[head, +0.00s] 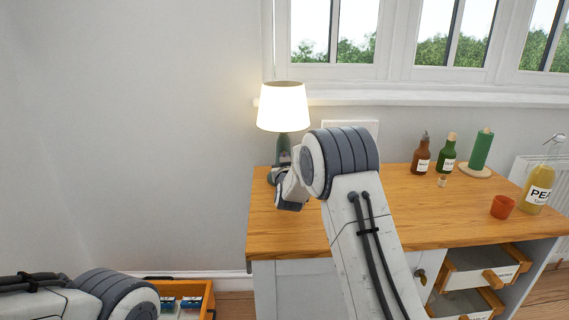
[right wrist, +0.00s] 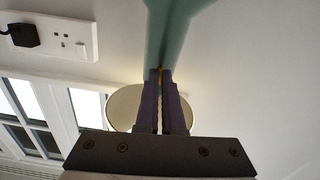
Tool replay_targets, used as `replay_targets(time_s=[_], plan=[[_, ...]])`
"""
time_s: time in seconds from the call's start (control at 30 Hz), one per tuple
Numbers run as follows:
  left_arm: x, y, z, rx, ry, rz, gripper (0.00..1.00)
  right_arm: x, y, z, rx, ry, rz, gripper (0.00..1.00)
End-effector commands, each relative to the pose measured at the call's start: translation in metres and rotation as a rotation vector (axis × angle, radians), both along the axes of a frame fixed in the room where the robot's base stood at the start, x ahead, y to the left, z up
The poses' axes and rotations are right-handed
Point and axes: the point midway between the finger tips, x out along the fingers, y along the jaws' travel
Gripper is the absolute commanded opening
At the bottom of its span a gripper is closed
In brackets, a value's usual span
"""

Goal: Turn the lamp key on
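The lamp (head: 283,108) stands at the back left of the wooden worktop, and its cream shade glows. In the right wrist view its green-grey body (right wrist: 172,30) is just beyond my fingertips, with the pale shade (right wrist: 122,108) behind the fingers. My right gripper (head: 280,174) is at the lamp's body, partly hidden by my wrist in the head view. In the right wrist view its two dark fingers (right wrist: 160,75) are nearly together, with a thin yellow-brass strip, the lamp key (right wrist: 161,82), between them. My left gripper is out of view.
On the worktop (head: 430,212) to the right stand a brown bottle (head: 421,158), a green bottle (head: 447,155), a green roll (head: 482,150), an orange cup (head: 502,207) and a yellow bottle (head: 538,190). Open drawers (head: 470,275) stick out below. A wall socket (right wrist: 62,38) is nearby.

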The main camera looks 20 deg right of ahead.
Motion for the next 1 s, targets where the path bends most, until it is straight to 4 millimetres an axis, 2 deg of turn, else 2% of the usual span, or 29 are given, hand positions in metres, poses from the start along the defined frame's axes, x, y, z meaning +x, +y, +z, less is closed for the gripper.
replay_targets(time_s=[0.3, 0.77, 0.87, 0.9, 1.0], plan=[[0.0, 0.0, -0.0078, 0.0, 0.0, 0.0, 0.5, -0.0001, 0.001, -0.0024, 0.093, -0.023, 0.002, 0.0], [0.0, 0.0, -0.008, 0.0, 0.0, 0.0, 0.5, -0.0002, 0.0009, -0.0021, 0.105, -0.025, 0.002, 0.0], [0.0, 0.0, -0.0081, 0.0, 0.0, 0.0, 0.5, -0.0001, 0.0009, -0.0019, 0.105, -0.025, 0.002, 0.32], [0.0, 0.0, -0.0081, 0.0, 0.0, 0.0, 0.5, -0.0001, 0.0008, -0.0017, 0.105, -0.026, 0.002, 0.35], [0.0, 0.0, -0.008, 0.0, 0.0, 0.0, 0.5, -0.0001, 0.0005, -0.0012, 0.105, -0.027, 0.001, 0.35]])
